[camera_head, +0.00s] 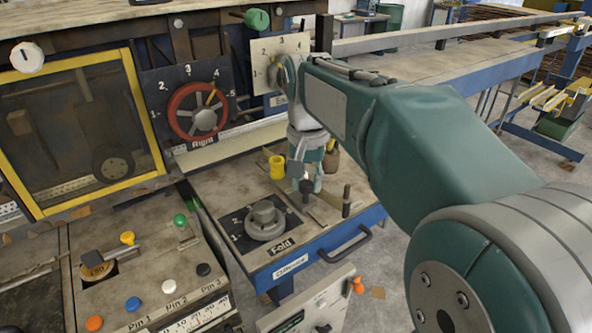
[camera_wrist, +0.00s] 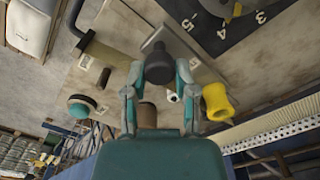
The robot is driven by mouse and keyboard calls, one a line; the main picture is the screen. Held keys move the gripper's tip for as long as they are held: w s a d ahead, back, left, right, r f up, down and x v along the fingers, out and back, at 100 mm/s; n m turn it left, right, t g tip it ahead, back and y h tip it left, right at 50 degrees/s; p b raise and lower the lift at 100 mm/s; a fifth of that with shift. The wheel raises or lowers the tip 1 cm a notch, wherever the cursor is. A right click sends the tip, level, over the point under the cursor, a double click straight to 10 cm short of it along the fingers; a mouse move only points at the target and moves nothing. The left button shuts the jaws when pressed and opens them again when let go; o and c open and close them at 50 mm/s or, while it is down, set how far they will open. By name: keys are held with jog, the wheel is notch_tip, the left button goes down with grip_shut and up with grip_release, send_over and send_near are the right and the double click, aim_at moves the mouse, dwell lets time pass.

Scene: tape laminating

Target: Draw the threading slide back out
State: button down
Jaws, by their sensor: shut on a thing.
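My gripper (camera_wrist: 160,75) points down over the table and is shut on a dark round knob (camera_wrist: 172,58). In the head view my gripper (camera_head: 305,180) is just above the front table, with the dark knob (camera_head: 306,187) at its tips. The knob stands by a flat pale plate (camera_head: 325,212) on the tabletop, which I take as the threading slide; its joint with the knob is partly hidden. In the wrist view the plate (camera_wrist: 205,72) lies under the knob. I cannot tell how far the slide is in or out.
A yellow spool-like part (camera_head: 277,167) stands left of my gripper. The grey Fold dial (camera_head: 265,218) is in front of it, to the left. A brown upright post (camera_head: 346,200) stands close on the right. The red Right wheel (camera_head: 197,112) is on the panel behind.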

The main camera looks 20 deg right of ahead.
jog(key=s+d, duration=0.2)
jog(key=s, duration=0.7)
jog(key=shift+s+d, duration=0.3)
jog(key=shift+f, duration=0.1)
jog(key=shift+c, duration=2)
grip_release()
jog(key=shift+s, duration=0.1)
notch_tip(320, 180, up, 12)
jog(key=s+a+f+n+t, duration=0.2)
jog(key=s+f, duration=0.1)
jog(key=f, duration=0.6)
jog(key=s+a+f+n+t, duration=0.2)
jog(key=s+f+n+t, duration=0.1)
jog(key=f, duration=0.5)
jog(key=shift+s+a+f+t, duration=0.15)
jog(key=shift+s+f+t, duration=0.15)
jog(key=shift+s+f, duration=0.15)
